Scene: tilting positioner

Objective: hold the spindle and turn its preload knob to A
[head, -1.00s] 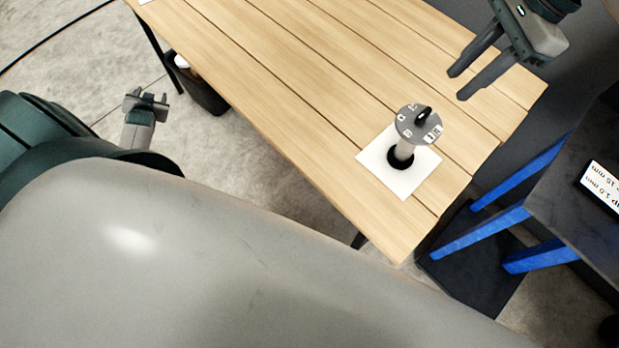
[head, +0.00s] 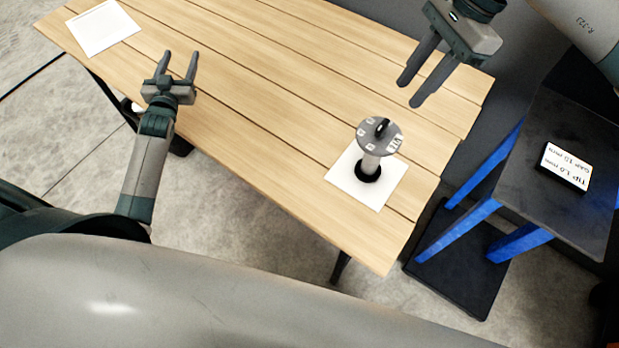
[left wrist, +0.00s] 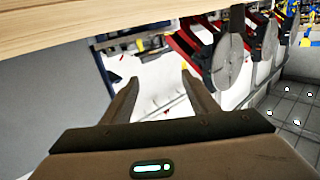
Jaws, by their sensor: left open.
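The spindle (head: 369,164) stands upright on a white sheet (head: 390,190) near the table's right end. It has a grey shaft, a black ring at its foot and a lettered grey disc on top. The black preload knob (head: 381,127) sits on that disc; which letter it points to is too small to tell. My left gripper (head: 177,66) is open and empty over the table's left front edge, well away from the spindle. It also shows open in the left wrist view (left wrist: 160,85). My right gripper (head: 410,92) is open and empty, above and behind the spindle.
The wooden table (head: 270,80) is clear between the left gripper and the spindle. Another white sheet (head: 102,28) lies at its far left. A dark stand with blue legs (head: 470,217) at the right carries a small label display (head: 565,167).

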